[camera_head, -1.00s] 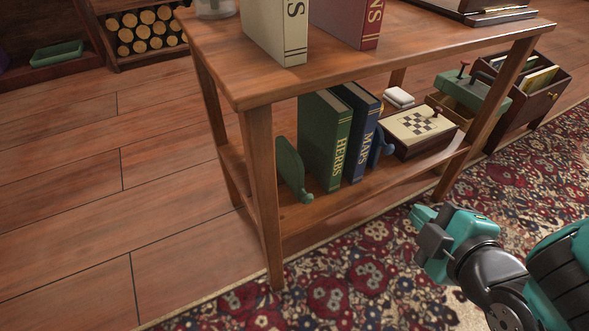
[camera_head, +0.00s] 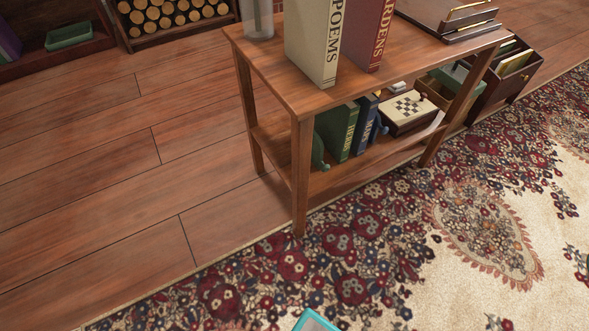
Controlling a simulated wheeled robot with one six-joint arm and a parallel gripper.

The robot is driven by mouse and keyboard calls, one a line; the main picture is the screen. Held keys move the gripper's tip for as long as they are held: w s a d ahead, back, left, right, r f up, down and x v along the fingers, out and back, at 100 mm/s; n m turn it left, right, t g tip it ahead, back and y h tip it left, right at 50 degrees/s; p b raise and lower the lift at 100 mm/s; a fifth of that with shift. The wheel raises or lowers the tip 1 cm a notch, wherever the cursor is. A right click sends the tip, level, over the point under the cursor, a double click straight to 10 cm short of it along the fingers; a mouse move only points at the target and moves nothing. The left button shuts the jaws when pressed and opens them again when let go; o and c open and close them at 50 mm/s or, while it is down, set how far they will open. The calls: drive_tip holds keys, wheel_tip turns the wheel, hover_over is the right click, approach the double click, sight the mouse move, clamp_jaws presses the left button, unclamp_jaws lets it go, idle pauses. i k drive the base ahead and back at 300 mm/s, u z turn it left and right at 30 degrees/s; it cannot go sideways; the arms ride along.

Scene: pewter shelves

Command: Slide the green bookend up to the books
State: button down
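The green bookend (camera_head: 319,152) stands upright on the lower shelf, just right of the table's front left leg, which is close beside it in the picture. The green HERBS book (camera_head: 341,133) stands to its right; from here I cannot tell how wide the gap between them is. The blue MAPS book (camera_head: 367,126) stands right of HERBS. A blue bookend (camera_head: 381,128) shows at the right of MAPS. My gripper is not recognisable in this view; only a teal piece of my arm shows at the bottom edge.
The wooden table's top (camera_head: 285,84) overhangs the lower shelf and carries a POEMS book (camera_head: 313,40), a red book (camera_head: 368,35) and a glass jar (camera_head: 257,18). A chessboard box (camera_head: 408,111) sits right on the lower shelf. Floor and rug in front are clear.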

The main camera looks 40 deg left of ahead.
sight(318, 145)
drive_tip(key=z, duration=0.2)
drive_tip(key=i, duration=0.5)
drive_tip(key=u, duration=1.7)
drive_tip(key=i, duration=0.5)
drive_tip(key=u, duration=0.05)
